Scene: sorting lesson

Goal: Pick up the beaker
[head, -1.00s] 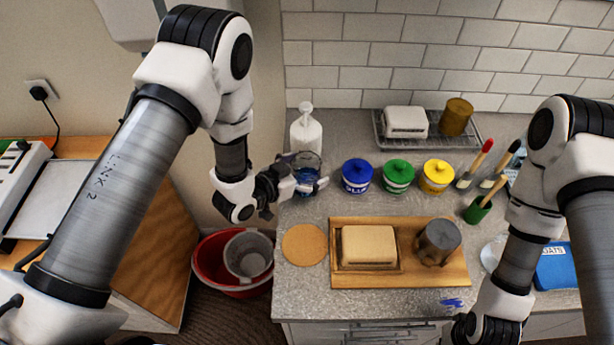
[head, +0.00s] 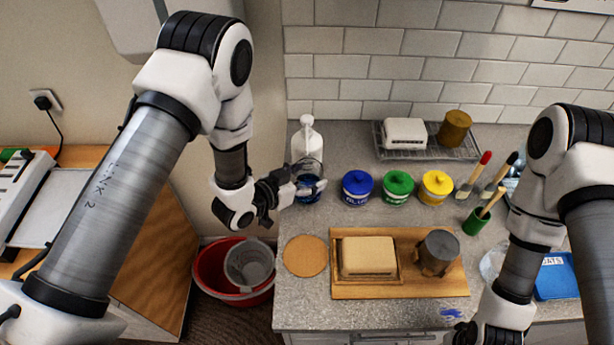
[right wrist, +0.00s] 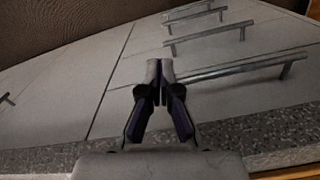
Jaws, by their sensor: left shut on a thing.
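The beaker (head: 309,181) is clear glass with blue liquid in it. It stands upright at the counter's left end in the head view, in front of a white pump bottle. My left gripper (head: 306,187) reaches it from the left and is shut on it. The fingers hide part of its side, and I cannot tell whether its base is off the counter. My right gripper (right wrist: 160,72) shows in the right wrist view with its fingertips together and nothing between them, in front of drawer fronts with bar handles.
The white pump bottle (head: 307,142) is close behind the beaker. Blue (head: 357,189), green (head: 397,188) and yellow (head: 435,189) lidded pots stand to the right. A cork mat (head: 305,256) and a wooden board (head: 400,290) lie in front. A red bucket (head: 207,275) is below left.

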